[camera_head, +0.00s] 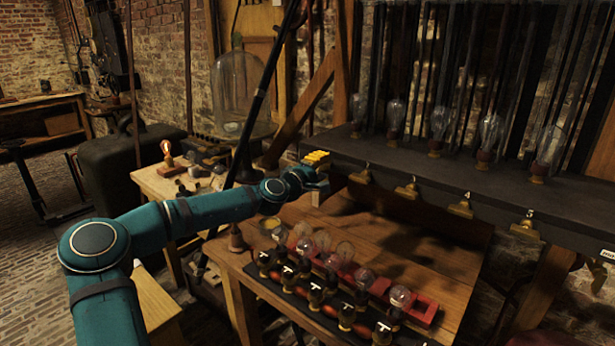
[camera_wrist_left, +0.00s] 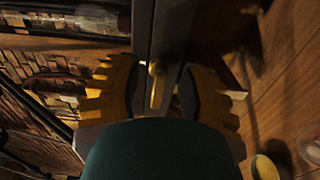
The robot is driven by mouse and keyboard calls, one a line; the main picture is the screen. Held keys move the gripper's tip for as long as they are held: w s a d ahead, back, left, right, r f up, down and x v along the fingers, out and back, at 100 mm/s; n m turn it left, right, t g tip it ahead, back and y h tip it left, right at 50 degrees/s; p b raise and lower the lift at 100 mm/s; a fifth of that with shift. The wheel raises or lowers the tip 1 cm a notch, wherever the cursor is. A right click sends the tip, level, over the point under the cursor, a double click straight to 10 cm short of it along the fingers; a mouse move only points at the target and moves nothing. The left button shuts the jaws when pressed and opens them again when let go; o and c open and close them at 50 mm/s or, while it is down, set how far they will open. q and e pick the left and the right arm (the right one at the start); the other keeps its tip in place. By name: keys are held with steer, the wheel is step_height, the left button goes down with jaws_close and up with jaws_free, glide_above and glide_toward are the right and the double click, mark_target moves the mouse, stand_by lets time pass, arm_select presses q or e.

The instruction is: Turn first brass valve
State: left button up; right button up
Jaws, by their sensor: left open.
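A row of brass valves runs along the front edge of the dark shelf, among them one (camera_head: 360,176) just right of my left gripper, another (camera_head: 407,190), one under the label 4 (camera_head: 461,207) and one under the label 5 (camera_head: 526,229). My left gripper (camera_head: 317,172), with yellow finger pads, is at the left end of this row, and it hides the shelf edge there in the head view. In the left wrist view the gripper is open, and a small upright brass piece (camera_wrist_left: 155,86) shows between its fingers. I cannot tell whether they touch it. My right gripper is not in view.
Below the shelf, a wooden table (camera_head: 440,262) carries a black board with several glass bulbs, red holders and T-marked knobs. Glass bulbs (camera_head: 491,135) stand on the dark shelf (camera_head: 400,160). A glass bell jar (camera_head: 240,88) stands behind my left arm.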

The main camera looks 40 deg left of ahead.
arm_select(q)
steer(key=s, duration=1.1)
steer(key=shift+a, duration=0.4)
